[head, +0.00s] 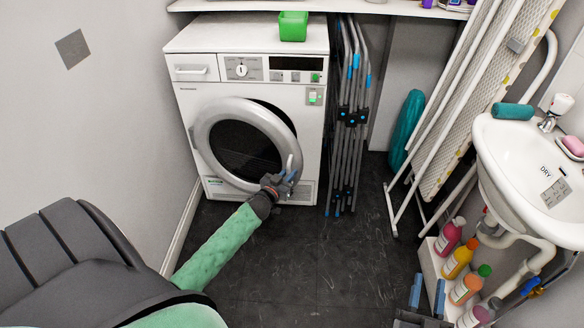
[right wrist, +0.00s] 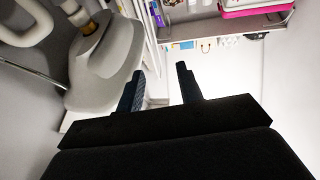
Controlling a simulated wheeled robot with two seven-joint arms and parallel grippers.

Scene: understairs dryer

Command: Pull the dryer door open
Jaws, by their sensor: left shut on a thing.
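The white dryer (head: 190,106) stands against the back wall. Its round door has a grey-white ring (head: 205,135) and dark glass. A dark crescent shows between the ring's upper right edge and the dryer body, so the door looks slightly ajar, with its free side at the right. My left gripper (head: 284,181) is shut on the door handle (head: 290,163) at the door's lower right; the fingers partly hide the handle. My right gripper (head: 428,294) is at the bottom right, away from the dryer. It is open and empty in the right wrist view (right wrist: 160,86).
A green box (head: 293,26) sits on the dryer. A folded drying rack (head: 350,120) stands close at its right. An ironing board (head: 480,100), a sink (head: 520,170) and several bottles (head: 460,262) fill the right side. Dark floor (head: 330,250) in front is clear.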

